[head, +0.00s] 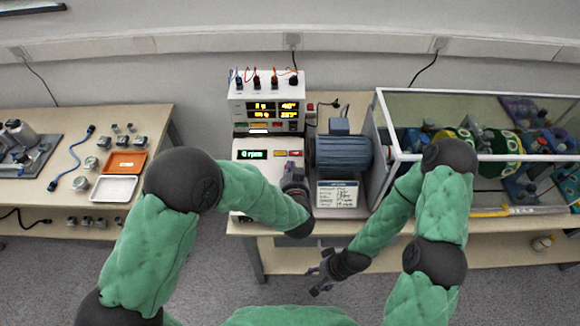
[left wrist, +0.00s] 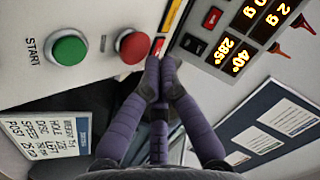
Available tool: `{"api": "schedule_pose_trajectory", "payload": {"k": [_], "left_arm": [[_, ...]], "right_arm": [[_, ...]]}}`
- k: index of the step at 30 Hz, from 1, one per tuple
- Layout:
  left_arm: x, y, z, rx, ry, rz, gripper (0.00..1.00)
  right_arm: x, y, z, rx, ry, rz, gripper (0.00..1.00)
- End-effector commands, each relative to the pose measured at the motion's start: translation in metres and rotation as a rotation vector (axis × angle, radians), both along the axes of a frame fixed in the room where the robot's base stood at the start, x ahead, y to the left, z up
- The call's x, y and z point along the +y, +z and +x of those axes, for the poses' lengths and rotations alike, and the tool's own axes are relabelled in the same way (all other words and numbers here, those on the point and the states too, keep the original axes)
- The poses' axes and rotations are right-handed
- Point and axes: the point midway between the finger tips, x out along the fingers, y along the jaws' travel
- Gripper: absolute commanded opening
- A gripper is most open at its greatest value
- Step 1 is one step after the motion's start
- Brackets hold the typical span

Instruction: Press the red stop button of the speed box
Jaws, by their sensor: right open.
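The speed box (head: 245,172) is a white box on the middle table; its green display reads 0 rpm. In the left wrist view its red stop button (left wrist: 132,47) sits beside a green button (left wrist: 68,47) marked START. In the head view my left gripper (head: 293,170) is at the box's right side, and I cannot make out the red button there. In the left wrist view its fingertips (left wrist: 159,72) are together and empty, just to the lower right of the red button; contact cannot be told. My right gripper (head: 318,283) is open and empty, low in front of the table.
A meter unit (head: 263,108) with orange readouts and cables stands behind the speed box. A blue motor (head: 342,152) and a label card (head: 338,195) are close on the right. A glass-walled case (head: 385,150) stands farther right. The left table (head: 60,218) holds trays and parts.

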Motion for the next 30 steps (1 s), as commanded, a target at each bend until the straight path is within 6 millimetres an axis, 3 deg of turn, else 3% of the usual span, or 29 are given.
{"api": "schedule_pose_trajectory", "payload": {"k": [7,22,30], "left_arm": [[0.000,0.006,-0.002,0.000,0.000,0.000,0.00],[0.000,0.044,-0.020,0.000,0.000,0.001,0.00],[0.000,0.045,-0.022,0.001,0.000,0.001,0.00]], "right_arm": [[0.000,0.006,0.000,0.000,0.000,0.000,0.63],[0.000,0.046,0.000,0.000,0.000,0.000,0.63],[0.000,0.047,0.000,0.000,0.000,0.000,0.63]]}}
